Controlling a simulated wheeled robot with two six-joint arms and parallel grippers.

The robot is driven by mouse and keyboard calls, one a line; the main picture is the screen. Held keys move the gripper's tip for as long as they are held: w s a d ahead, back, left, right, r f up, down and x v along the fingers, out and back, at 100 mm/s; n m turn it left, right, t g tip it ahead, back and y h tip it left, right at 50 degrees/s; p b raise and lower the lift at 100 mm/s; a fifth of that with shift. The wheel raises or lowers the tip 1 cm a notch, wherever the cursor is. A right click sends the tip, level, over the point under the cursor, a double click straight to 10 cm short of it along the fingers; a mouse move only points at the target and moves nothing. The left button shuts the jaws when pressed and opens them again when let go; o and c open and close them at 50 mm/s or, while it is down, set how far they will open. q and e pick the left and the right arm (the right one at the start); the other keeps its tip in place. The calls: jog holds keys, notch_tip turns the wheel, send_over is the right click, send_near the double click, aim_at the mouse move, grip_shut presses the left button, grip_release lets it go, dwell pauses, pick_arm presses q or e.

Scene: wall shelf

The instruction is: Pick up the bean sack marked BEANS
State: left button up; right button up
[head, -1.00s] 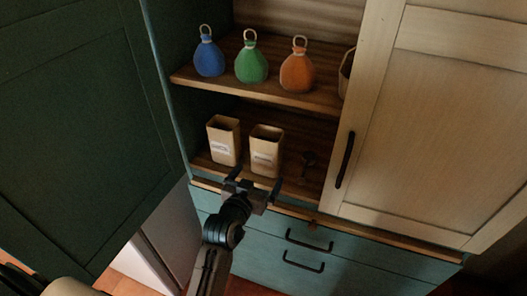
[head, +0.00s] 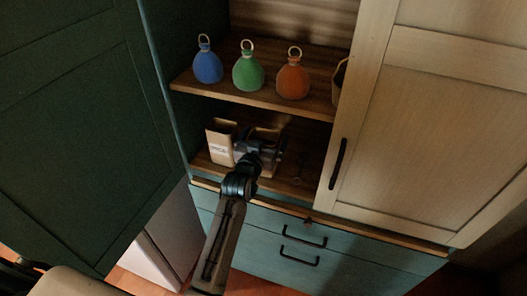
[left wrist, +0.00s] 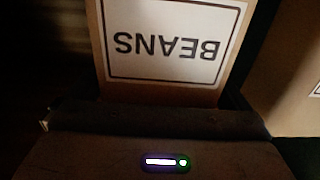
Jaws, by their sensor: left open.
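The bean sack (left wrist: 175,88), a tan upright box-like bag, fills the top of the left wrist view. Its white label reads BEANS, upside down in that view. In the head view it stands on the lower shelf and is mostly hidden behind my left gripper. My left gripper (head: 262,141) is open, at the front of the sack, with its jaws toward the sack's two sides. I cannot tell whether the fingers touch it. My right gripper is not in view.
A second tan sack (head: 221,146) stands close on the left. A small dark item (head: 301,167) lies to the right. Blue (head: 208,67), green (head: 248,73) and orange (head: 292,81) bottles stand on the upper shelf (head: 252,97). A pale door (head: 450,110) covers the right side.

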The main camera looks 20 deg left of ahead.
pick_arm(q)
jog(key=shift+w+f, duration=0.1)
jog(key=shift+w, duration=0.3)
jog(key=shift+s+d, duration=0.1)
jog(key=shift+s, duration=0.05)
jog(key=c, duration=1.6)
jog(key=shift+c, duration=0.5)
jog(key=shift+r, duration=0.2)
